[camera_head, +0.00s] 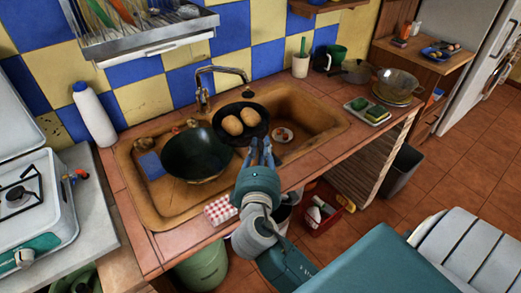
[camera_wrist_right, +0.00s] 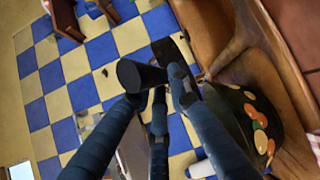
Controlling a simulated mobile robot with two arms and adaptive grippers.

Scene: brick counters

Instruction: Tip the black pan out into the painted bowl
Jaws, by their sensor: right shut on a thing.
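The black pan (camera_head: 256,132) is held over the back middle of the sink, roughly level, with two tan, potato-like items (camera_head: 240,122) in it. My right gripper (camera_head: 263,152) is shut on the pan's handle, which also shows as a dark bar (camera_wrist_right: 140,75) in the right wrist view. The painted bowl (camera_head: 197,155) is a wide dark bowl in the sink, left of the pan, upright, its visible inside plain. In the right wrist view its dark side (camera_wrist_right: 232,105) carries orange, yellow and green spots. The left gripper is out of view.
The brown sink (camera_head: 300,104) holds a blue sponge (camera_head: 151,165) and a small plate (camera_head: 283,135). The faucet (camera_head: 203,85) stands behind. A checked cloth (camera_head: 220,210) lies on the front edge. A white bottle (camera_head: 94,115) stands left; a tray with a sponge (camera_head: 367,111) sits right.

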